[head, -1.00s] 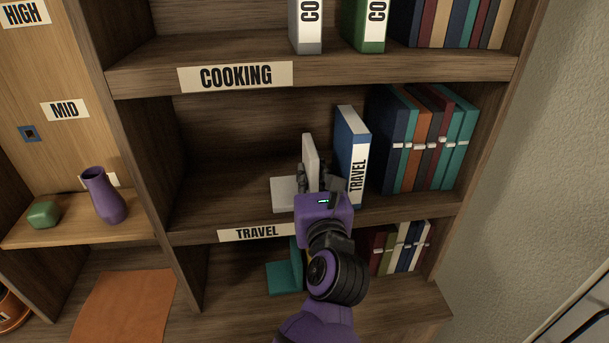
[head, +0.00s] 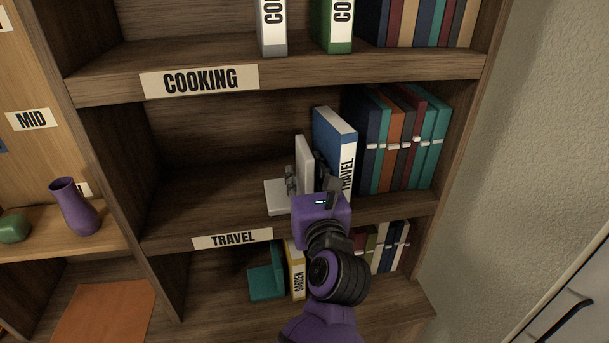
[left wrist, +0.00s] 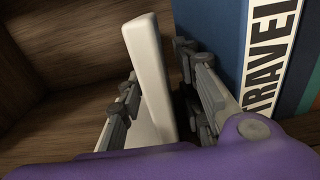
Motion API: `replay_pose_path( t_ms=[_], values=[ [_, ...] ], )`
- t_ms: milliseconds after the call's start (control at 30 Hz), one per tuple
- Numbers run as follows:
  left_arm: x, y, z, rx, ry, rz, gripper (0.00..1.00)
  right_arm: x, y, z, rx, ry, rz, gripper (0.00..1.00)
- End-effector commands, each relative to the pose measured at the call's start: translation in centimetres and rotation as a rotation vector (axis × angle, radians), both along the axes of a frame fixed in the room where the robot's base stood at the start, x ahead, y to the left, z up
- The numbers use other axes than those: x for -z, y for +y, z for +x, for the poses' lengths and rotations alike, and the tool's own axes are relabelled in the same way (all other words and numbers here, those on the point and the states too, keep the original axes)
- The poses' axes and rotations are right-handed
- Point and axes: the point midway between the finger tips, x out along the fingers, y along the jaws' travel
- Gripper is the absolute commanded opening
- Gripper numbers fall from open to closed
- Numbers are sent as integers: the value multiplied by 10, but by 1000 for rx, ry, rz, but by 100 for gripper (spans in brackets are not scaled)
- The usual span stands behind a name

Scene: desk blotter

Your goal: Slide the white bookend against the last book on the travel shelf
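The white bookend (head: 304,163) stands upright on the travel shelf (head: 175,210), its flat base reaching left. A blue and white TRAVEL book (head: 334,135) stands just right of it, leaning slightly. In the left wrist view the plate (left wrist: 150,70) is between the fingers, and the right finger sits in the narrow space between plate and book (left wrist: 262,60). My right gripper is not in view.
Several banded books (head: 400,140) fill the shelf's right end. The shelf left of the bookend is bare. The cooking shelf (head: 300,75) lies above. Below are a teal bookend (head: 266,275) and a yellow GARDEN book (head: 296,268). A purple vase (head: 73,205) stands at the left.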

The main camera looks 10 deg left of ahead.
Motion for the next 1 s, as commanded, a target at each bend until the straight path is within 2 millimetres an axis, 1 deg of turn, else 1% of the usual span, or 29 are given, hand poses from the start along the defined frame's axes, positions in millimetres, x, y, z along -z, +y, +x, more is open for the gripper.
replay_pose_path(
  t_ms=[267, 367, 467, 700, 800, 900, 1000],
  values=[
    [-1, 0, 0, 0, 0, 0, 36, -1, 4, 2, 4, -3, 8, 0],
    [-8, 0, 0, 0, -3, -1, 36, -1, 3, 2, 4, -2, 6, 0],
    [-24, 0, 0, 1, -6, -3, 36, 0, 2, 1, 4, -2, 5, 0],
    [-71, 0, 0, 1, -6, -3, 36, 0, 2, 1, 4, -1, 3, 0],
    [-86, 0, 0, 0, -5, -2, 36, 0, 1, 1, 4, -1, 3, 0],
    [-95, 0, 0, 1, -3, -2, 36, 0, 1, 1, 4, 0, 3, 0],
    [-100, 0, 0, 1, -1, -1, 36, 0, 1, 0, 4, 0, 3, 0]
  ],
)
